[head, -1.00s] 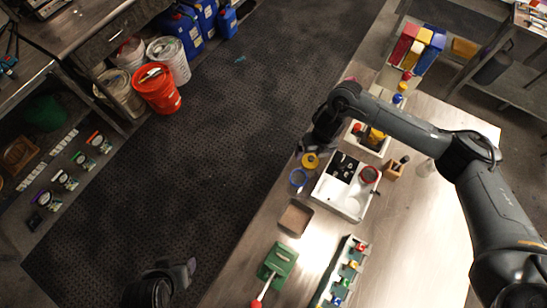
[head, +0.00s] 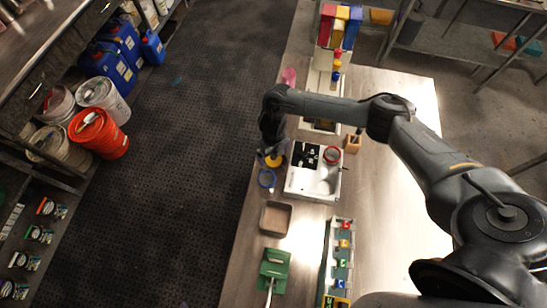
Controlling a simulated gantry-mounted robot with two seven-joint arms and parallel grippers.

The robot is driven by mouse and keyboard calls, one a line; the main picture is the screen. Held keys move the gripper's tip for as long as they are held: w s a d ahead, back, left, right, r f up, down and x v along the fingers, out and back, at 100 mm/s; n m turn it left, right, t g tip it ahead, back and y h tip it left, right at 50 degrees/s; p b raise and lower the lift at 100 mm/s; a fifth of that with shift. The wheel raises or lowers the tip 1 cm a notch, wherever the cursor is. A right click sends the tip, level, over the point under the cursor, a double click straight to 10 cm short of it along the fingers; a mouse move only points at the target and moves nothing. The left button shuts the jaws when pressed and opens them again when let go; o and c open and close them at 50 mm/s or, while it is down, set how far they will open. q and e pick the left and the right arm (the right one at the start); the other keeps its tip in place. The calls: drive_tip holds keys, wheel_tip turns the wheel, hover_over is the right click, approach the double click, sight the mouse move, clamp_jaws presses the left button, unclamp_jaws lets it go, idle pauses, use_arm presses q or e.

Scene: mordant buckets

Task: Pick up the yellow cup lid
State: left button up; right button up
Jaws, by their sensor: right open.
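My left gripper is out of view.
A brown square dish (head: 275,218) and a green dustpan (head: 273,268) lie nearer. A pink cup (head: 289,76) stands beyond my right forearm.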

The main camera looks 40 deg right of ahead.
sight(272, 161)
drive_tip(key=shift+f, duration=1.4)
drive_tip(key=c, duration=1.1)
